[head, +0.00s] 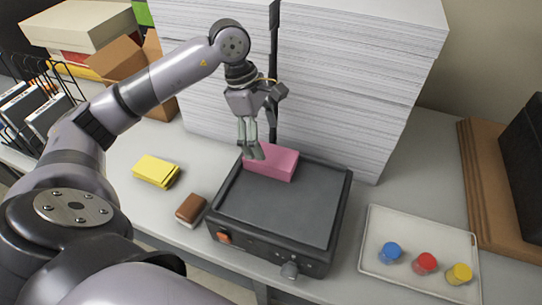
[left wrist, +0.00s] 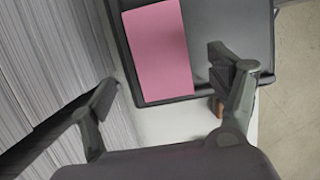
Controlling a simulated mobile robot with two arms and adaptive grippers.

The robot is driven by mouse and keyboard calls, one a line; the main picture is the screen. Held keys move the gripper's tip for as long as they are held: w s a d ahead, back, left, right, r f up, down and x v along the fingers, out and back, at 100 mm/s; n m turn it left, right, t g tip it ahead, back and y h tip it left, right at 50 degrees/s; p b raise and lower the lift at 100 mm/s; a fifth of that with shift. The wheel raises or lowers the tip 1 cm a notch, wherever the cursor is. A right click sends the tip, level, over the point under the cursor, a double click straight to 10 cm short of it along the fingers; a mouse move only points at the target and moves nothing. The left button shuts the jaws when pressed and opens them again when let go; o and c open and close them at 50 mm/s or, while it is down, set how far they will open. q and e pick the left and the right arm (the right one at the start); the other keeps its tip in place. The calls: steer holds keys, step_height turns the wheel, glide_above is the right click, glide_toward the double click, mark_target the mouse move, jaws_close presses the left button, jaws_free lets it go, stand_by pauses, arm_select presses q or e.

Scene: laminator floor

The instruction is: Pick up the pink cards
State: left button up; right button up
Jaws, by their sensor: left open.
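The pink cards (head: 272,162) form a small block at the back left of the black laminator's flat top (head: 285,205). In the left wrist view the pink cards (left wrist: 158,50) lie flat, beyond and between my open fingers. My left gripper (head: 252,152) hangs from above, fingers down, at the left end of the pink cards in the head view. In the left wrist view my left gripper (left wrist: 165,95) is open with nothing between its fingers. I cannot tell from the head view how high its tips are above the cards. My right gripper is not in view.
Tall white paper stacks (head: 350,80) stand close behind the laminator. Yellow cards (head: 156,171) and a brown-and-white block (head: 191,209) lie to its left. A white tray (head: 405,219) with blue, red and yellow capped jars is at right. A wire rack (head: 35,105) stands far left.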

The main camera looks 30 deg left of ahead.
mark_target(270, 154)
arm_select(q)
steer(key=shift+d+f+p, duration=0.15)
steer(key=shift+f+p, duration=0.15)
steer(key=shift+p, duration=0.1)
steer(key=p+x, duration=0.2)
steer(key=x, duration=0.1)
steer(key=shift+d+f, duration=0.15)
steer(key=shift+f, duration=0.55)
steer(key=c, duration=1.5)
